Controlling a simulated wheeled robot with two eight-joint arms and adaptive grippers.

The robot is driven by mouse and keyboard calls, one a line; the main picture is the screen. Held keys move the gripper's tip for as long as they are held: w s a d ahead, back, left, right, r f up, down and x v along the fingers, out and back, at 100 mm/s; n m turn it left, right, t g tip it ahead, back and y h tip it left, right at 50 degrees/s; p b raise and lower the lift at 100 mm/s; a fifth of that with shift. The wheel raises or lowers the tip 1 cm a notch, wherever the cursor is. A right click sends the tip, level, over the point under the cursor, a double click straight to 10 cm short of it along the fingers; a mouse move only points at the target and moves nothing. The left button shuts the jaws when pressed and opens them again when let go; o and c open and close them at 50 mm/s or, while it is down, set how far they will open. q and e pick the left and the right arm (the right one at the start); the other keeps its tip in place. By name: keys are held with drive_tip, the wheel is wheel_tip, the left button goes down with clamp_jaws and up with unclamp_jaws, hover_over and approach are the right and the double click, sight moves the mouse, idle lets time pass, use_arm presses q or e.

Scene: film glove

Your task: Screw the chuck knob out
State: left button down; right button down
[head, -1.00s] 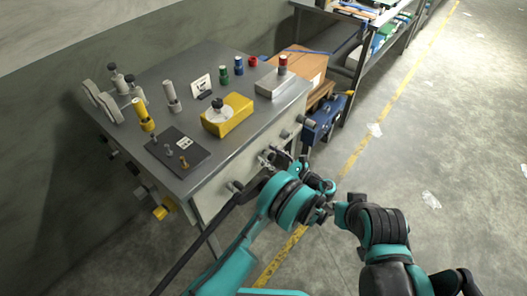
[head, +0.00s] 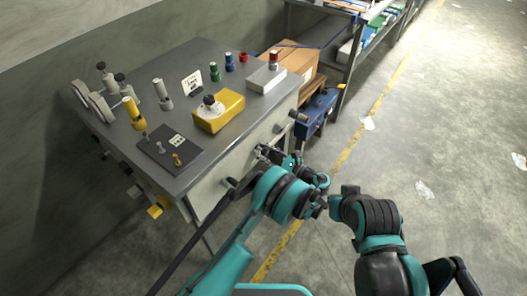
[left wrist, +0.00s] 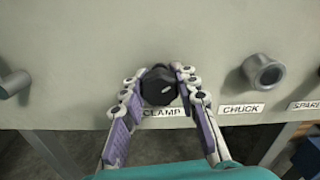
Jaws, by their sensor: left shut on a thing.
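A round black knob (left wrist: 159,88) sits on the pale front panel above a label reading CLAMP. My left gripper (left wrist: 160,74) is shut on this knob, one finger on each side. To its right, a grey round fitting with a hollow end (left wrist: 263,72) sticks out above a label reading CHUCK, apart from the gripper. My right arm shows at the lower right, but no right gripper fingers are visible.
The grey bench (head: 195,78) carries a yellow block (head: 225,116), a dark plate with pegs (head: 158,160), a grey box (head: 265,80) and several coloured knobs. The floor at right is mostly free.

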use_arm(q)
drive_tip(key=n, duration=1)
drive_tip(key=shift+n, duration=0.3)
idle(0.5)
drive_tip(key=c, duration=1.1)
unclamp_jaws()
drive_tip(key=shift+r, duration=0.1)
